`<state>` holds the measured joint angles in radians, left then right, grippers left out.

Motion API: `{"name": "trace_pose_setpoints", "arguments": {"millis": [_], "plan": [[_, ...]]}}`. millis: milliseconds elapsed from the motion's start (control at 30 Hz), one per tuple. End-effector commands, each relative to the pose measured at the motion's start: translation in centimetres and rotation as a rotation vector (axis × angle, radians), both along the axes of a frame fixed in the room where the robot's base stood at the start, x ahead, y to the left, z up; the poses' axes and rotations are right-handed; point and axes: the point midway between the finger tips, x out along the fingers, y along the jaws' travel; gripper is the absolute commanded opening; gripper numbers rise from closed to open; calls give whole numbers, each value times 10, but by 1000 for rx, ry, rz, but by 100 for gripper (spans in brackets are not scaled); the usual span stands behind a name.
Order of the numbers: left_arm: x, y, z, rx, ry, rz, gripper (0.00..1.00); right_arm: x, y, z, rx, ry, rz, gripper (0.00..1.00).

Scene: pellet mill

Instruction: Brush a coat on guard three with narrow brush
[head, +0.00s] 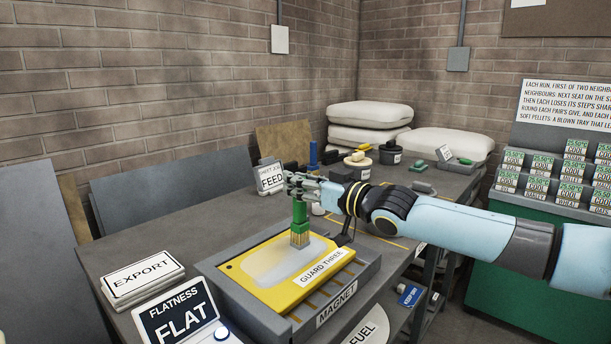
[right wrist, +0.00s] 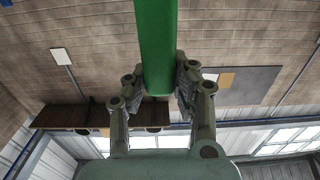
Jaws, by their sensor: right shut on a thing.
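Guard three (head: 250,272) is a yellow plate with a white GUARD THREE label, lying on the grey bed marked MAGNET (head: 345,303). A pale, whitish patch (head: 275,265) covers much of its middle; yellow shows around it. My right gripper (head: 302,188) is shut on a green-handled brush (head: 300,215), held upright over the guard. The green handle (right wrist: 157,45) also shows between the fingers in the right wrist view. The tan bristles point down and appear to touch the far part of the pale patch. My left gripper is not in view.
An EXPORT stack (head: 143,280) and a FLATNESS sign reading FLAT (head: 180,315) stand left of the bed. A FEED sign (head: 270,178), dark pots (head: 390,153) and a blue post (head: 313,155) stand behind. White sacks (head: 370,115) lie at the back.

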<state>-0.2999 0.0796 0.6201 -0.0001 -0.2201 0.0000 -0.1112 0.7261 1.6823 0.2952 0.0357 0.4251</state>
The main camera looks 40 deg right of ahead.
Motion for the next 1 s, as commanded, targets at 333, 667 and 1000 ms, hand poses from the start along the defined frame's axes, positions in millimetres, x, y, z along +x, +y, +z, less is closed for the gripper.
{"name": "trace_pose_setpoints", "arguments": {"millis": [333,667,1000], "plan": [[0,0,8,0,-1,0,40,-2,25,0,3,0,0,0],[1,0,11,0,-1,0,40,-4,48,0,3,0,0,0],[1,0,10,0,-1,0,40,-6,72,-1,3,1,0,0]]}}
